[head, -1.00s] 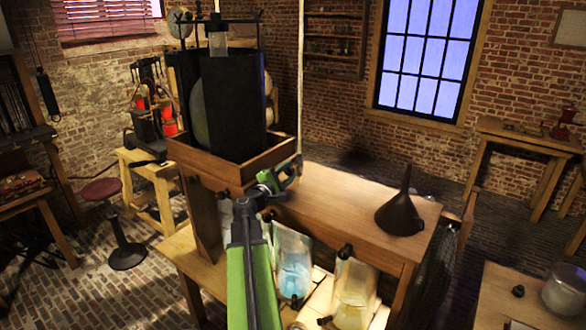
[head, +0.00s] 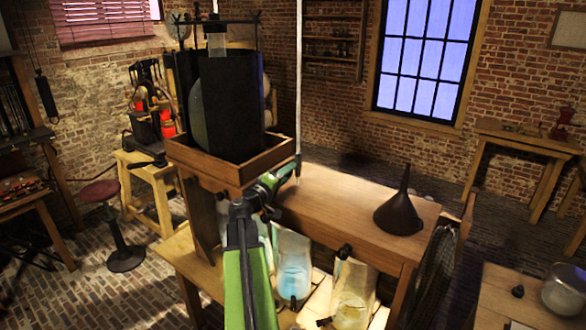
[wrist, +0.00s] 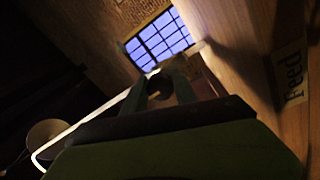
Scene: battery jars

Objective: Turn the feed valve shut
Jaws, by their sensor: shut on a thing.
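My gripper (head: 280,180) reaches in under the front right edge of the wooden tray that carries the tall black box. In the wrist view my two grey fingers (wrist: 161,88) are closed around a small dark part, which I take to be the feed valve's handle (wrist: 159,86). A "Feed" label (wrist: 292,78) is on the wooden face to the right of the fingers. In the head view the valve is hidden behind my gripper and arm. The handle's exact angle is too dark to tell.
The wooden tray (head: 245,171) stands above the bench. A black funnel (head: 398,212) sits on the raised bench top (head: 335,200). Glass jars with blue liquid (head: 292,268) and yellowish liquid (head: 353,292) stand below, close to the right of my arm.

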